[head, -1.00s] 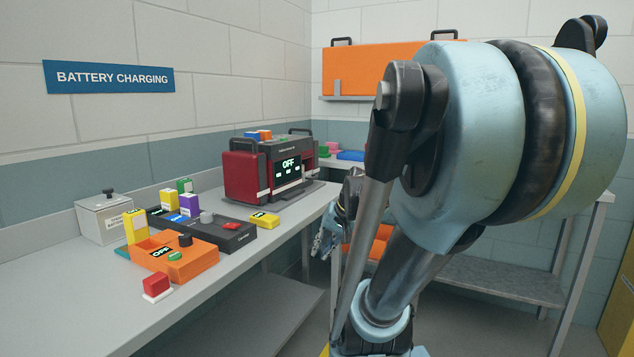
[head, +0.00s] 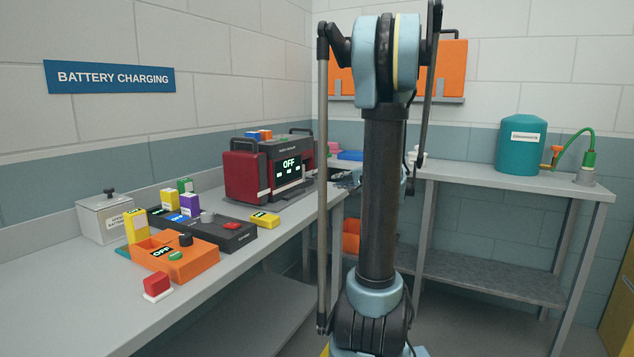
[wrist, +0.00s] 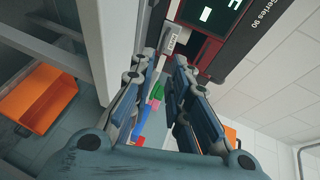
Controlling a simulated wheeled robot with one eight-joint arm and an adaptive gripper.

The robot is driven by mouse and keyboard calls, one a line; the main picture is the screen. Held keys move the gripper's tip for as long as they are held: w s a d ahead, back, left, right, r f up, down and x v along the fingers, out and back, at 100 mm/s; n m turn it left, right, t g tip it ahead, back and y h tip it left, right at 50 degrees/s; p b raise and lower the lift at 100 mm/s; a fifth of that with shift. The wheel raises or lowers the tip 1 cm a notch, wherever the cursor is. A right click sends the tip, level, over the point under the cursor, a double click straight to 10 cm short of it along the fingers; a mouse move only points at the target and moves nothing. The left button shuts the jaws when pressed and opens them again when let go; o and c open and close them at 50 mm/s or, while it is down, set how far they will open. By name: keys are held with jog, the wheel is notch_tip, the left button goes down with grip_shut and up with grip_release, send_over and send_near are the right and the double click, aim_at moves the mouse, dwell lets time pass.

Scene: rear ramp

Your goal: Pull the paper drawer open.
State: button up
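No part in view can be picked out for sure as the paper drawer. In the head view my gripper (head: 346,181) is right of the machine, partly hidden by my arm.
A teal tank (head: 520,146) stands on the right bench. An orange bin (wrist: 38,98) is low down.

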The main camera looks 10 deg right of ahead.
jog(key=x, duration=1.1)
jog(key=w+d+x, duration=0.1)
jog(key=x, duration=0.5)
jog(key=shift+w+r, duration=0.2)
jog(key=shift+r, duration=0.1)
grip_shut()
